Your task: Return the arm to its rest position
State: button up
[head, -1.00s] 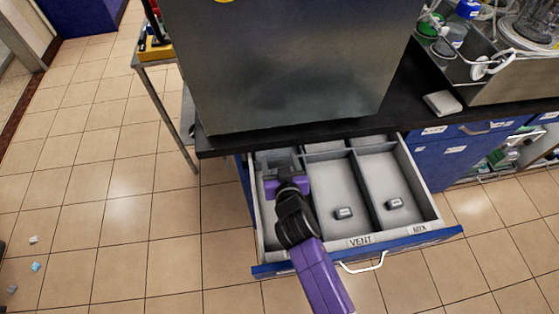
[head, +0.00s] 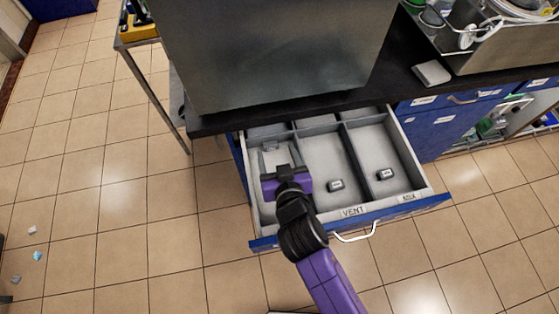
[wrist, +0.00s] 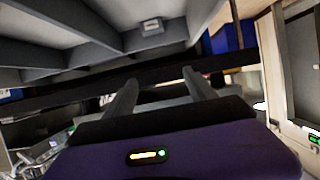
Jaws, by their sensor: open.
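My gripper (head: 276,152) is over the left compartment of the open drawer (head: 345,219) in the head view, with its purple body and dark arm reaching in from the front. In the wrist view its two grey fingers (wrist: 160,95) stand apart with nothing between them. The gripper is open and empty. Whether the fingers touch the drawer floor or walls cannot be told.
A small grey piece (head: 335,185) lies in the middle compartment and another (head: 385,174) in the right one. A large metal-sided unit (head: 280,55) stands on the black counter (head: 408,92) above. Small scraps (head: 37,256) lie on the tiled floor at left, which is otherwise open.

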jog(key=shift+v, duration=1.55)
jog(key=s+d+r+n+t+y, duration=0.1)
jog(key=s+r+n+t+y, duration=0.2)
jog(key=r, duration=0.4)
jog(key=s+d+r+m+h, duration=0.2)
jog(key=s+d+m+h, duration=0.1)
jog(key=s+d, duration=0.7)
jog(key=s+d+r+m+g+h, duration=0.1)
jog(key=s+d+r+m+h, duration=0.2)
jog(key=s+d, duration=0.8)
jog(key=shift+s+r+h, duration=0.2)
jog(key=shift+s+h, duration=0.2)
jog(key=shift+s, duration=2.3)
